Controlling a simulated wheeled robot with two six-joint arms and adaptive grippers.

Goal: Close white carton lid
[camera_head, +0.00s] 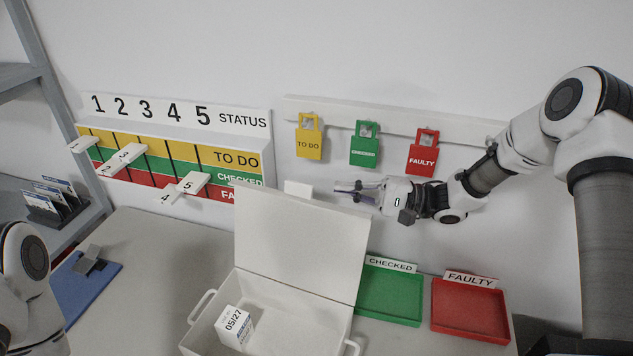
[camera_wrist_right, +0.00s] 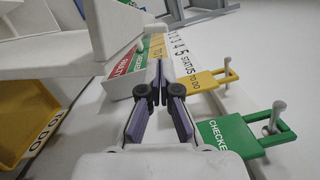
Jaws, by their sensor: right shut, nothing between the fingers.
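The white carton (camera_head: 288,310) stands open on the table in the head view. Its lid (camera_head: 300,245) stands up at the back, leaning slightly away. A small white box marked 05/27 (camera_head: 235,326) is inside the carton. My right gripper (camera_head: 345,190) is shut and empty, behind and above the lid's upper right edge, pointing left; I cannot tell whether it touches the lid. Its closed fingers also show in the right wrist view (camera_wrist_right: 158,78). A white panel (camera_wrist_right: 65,55) at that view's upper left looks like the lid. Only part of my left arm shows; its gripper is out of view.
Green (camera_head: 390,292) and red (camera_head: 470,308) trays lie right of the carton. A yellow tray (camera_wrist_right: 22,125) shows in the wrist view. Yellow, green and red tags (camera_head: 364,150) hang on the wall rail. A status board (camera_head: 170,155) is at left, above a blue mat (camera_head: 80,290).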

